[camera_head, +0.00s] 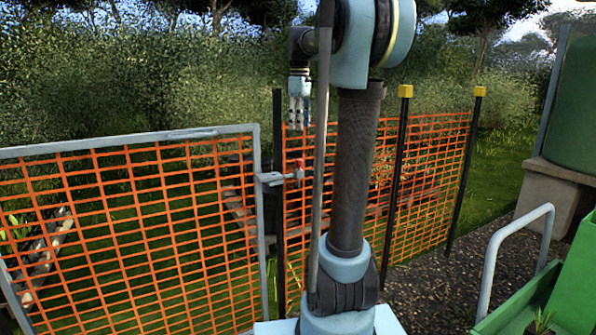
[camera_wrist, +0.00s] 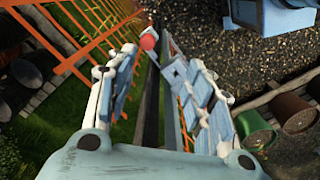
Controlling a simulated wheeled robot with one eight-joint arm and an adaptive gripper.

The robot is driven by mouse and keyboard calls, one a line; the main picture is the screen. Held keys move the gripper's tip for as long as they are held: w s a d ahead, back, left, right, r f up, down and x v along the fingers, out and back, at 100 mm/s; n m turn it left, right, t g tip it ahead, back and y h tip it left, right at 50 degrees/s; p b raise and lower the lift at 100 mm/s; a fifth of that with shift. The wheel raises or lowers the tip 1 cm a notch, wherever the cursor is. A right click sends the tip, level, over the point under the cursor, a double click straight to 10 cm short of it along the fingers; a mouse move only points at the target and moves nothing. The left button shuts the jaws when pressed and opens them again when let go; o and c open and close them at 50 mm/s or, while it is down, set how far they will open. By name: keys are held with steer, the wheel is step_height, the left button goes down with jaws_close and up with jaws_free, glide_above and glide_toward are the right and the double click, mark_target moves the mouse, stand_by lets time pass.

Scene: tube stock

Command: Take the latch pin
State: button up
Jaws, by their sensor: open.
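The latch pin (camera_head: 299,168) has a red top and sits at the metal latch on the gate's right-hand post. It also shows in the wrist view, where its red top (camera_wrist: 149,40) appears between the two fingertips. My gripper (camera_head: 299,126) points down above the pin, with a gap between them in the head view. In the wrist view my gripper (camera_wrist: 148,52) has its fingers apart and nothing held between them. The lower part of the pin is hard to make out.
The gate (camera_head: 130,139) has a grey metal frame with orange mesh. Black posts (camera_head: 399,170) with yellow caps carry more orange mesh to the right. A green cart (camera_head: 560,292) with a grey handle (camera_head: 489,265) stands at the right on gravel.

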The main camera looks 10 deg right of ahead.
steer(key=w+r, duration=0.1)
steer(key=w, duration=0.1)
glide_toward(299, 161)
steer(key=shift+n, duration=0.4)
steer(key=f, duration=0.2)
steer(key=w+f, duration=0.1)
steer(key=f, duration=0.2)
steer(key=shift+w+f, duration=0.2)
steer(key=shift+w, duration=0.05)
steer(key=shift+w+d+f, duration=0.1)
steer(key=shift+f, duration=2.55)
jaws_close()
